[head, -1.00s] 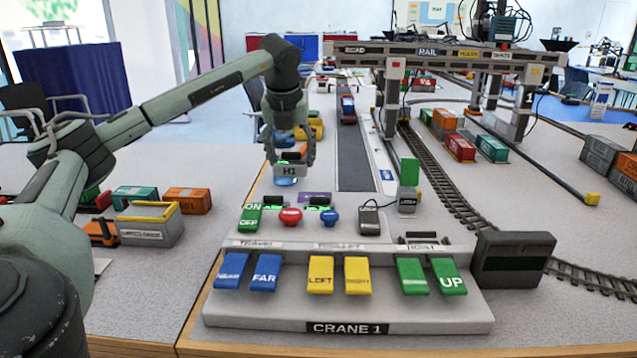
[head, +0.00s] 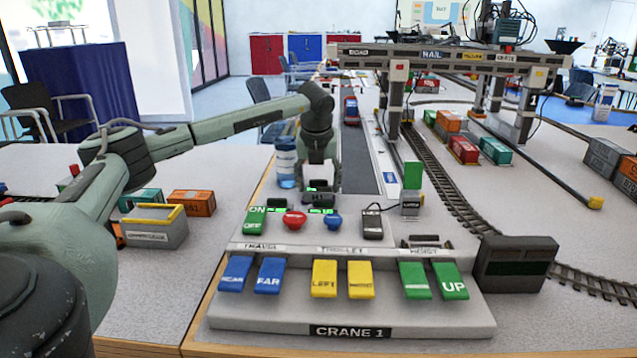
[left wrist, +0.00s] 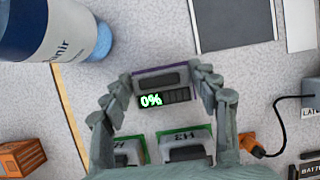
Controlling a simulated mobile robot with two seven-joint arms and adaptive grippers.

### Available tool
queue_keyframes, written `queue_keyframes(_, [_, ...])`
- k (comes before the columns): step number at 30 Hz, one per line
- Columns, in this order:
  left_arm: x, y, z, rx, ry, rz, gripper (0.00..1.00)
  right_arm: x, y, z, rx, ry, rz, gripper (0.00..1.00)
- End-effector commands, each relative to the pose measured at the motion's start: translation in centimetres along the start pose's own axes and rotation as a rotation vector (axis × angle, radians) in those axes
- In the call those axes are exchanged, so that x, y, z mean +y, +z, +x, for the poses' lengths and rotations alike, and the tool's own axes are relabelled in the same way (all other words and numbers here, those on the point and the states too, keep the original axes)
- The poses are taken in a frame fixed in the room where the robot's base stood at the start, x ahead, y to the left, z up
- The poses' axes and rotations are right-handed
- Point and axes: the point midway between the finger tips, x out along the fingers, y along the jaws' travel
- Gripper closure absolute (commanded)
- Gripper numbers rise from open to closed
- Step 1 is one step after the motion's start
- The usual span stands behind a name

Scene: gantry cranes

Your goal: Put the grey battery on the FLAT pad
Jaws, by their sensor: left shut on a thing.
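My left gripper (head: 320,186) reaches down behind the control panel, its fingers closed around the grey battery (left wrist: 160,81). The battery has a dark top part and a lit "0%" gauge, and also shows low between the fingers in the head view (head: 318,198). A purple-edged pad (left wrist: 166,70) lies under or just behind the battery and is mostly covered by it. No FLAT lettering is readable, and I cannot tell whether battery and pad touch. Two green-edged pads (left wrist: 205,130) with similar units, one marked H3, lie nearer me. My right gripper is not in view.
A blue-and-white bottle (head: 287,163) stands close to the left of the gripper. The red button (head: 294,221), blue button (head: 333,222) and crane panel (head: 350,318) are in front. A cabled device (head: 372,222) stands to the right.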

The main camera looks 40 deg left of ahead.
Motion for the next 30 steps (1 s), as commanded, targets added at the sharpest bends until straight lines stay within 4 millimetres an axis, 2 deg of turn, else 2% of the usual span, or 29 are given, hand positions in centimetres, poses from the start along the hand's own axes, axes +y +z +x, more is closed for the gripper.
queue_keyframes(4, [0.0, -0.1, 0.3, -0.001, -0.001, 0.000, 0.76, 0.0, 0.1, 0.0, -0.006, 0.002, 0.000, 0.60])
queue_keyframes(5, [0.0, -0.1, 0.2, 0.000, 0.000, 0.000, 0.38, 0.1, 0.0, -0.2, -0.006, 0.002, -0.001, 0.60])
queue_keyframes(9, [0.0, -0.1, 0.2, 0.000, 0.000, 0.000, 0.20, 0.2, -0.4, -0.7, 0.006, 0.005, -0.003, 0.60])
queue_keyframes(21, [0.0, 0.1, -0.3, -0.001, -0.001, 0.000, 0.20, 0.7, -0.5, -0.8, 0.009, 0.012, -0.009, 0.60])
queue_keyframes(22, [0.0, 0.1, -0.5, -0.001, -0.002, 0.000, 0.20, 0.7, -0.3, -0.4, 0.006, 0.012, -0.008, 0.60])
queue_keyframes(26, [0.0, 0.1, -2.6, -0.003, -0.003, 0.000, 0.20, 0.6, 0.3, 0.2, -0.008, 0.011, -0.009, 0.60])
queue_keyframes(30, [-0.1, 0.1, -5.7, -0.004, -0.003, 0.001, 0.20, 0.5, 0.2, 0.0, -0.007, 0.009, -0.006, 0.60])
